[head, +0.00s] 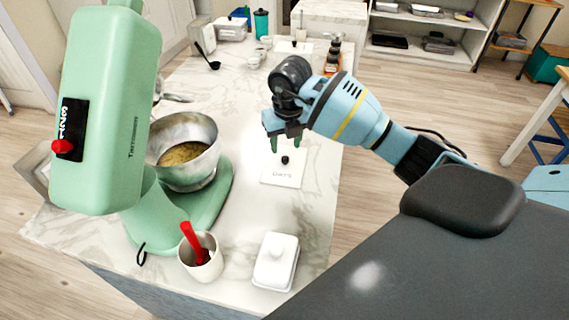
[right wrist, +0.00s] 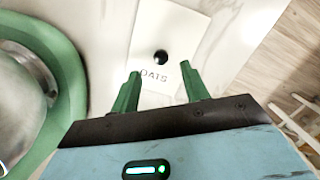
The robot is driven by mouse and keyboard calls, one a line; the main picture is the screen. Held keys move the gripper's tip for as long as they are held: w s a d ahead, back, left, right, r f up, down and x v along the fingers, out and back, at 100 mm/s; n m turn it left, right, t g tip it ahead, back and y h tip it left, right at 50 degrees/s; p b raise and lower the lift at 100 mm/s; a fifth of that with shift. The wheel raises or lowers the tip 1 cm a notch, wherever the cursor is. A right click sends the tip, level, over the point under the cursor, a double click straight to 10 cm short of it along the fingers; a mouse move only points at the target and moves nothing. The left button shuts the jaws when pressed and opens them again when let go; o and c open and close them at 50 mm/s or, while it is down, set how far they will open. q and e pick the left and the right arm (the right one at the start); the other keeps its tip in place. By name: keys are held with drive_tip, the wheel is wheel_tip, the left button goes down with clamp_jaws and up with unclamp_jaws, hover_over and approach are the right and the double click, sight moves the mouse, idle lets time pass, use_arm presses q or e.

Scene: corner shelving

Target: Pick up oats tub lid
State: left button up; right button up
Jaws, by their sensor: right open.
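The oats tub lid (head: 284,174) is a white, roughly square lid with a small black knob, on the marble counter right of the green mixer. In the right wrist view the lid (right wrist: 171,28) shows the word OATS below its black knob. My right gripper (head: 286,146) is open and empty, above the lid. In the right wrist view its two green fingers (right wrist: 160,82) stand apart, with the knob a little beyond the gap between their tips. My left gripper is not in view.
A green stand mixer (head: 110,110) with a metal bowl (head: 187,150) stands left. A cup with a red utensil (head: 200,256) and a white butter dish (head: 276,262) are near the front. Bottles (head: 333,55) and canisters stand farther back. Bare marble (head: 240,190) lies beside the lid.

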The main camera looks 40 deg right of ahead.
sight(285, 158)
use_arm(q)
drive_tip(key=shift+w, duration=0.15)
use_arm(e)
drive_tip(key=shift+f, duration=0.15)
drive_tip(key=shift+f, duration=0.6)
drive_tip(key=f, duration=0.3)
drive_tip(key=shift+w+d+f, duration=0.15)
drive_tip(key=shift+w+f, duration=0.1)
drive_tip(key=shift+f, duration=0.15)
clamp_jaws()
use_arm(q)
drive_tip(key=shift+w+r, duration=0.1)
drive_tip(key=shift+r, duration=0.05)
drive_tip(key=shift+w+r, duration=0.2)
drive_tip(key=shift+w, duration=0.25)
use_arm(e)
wheel_tip(285, 158, up, 10)
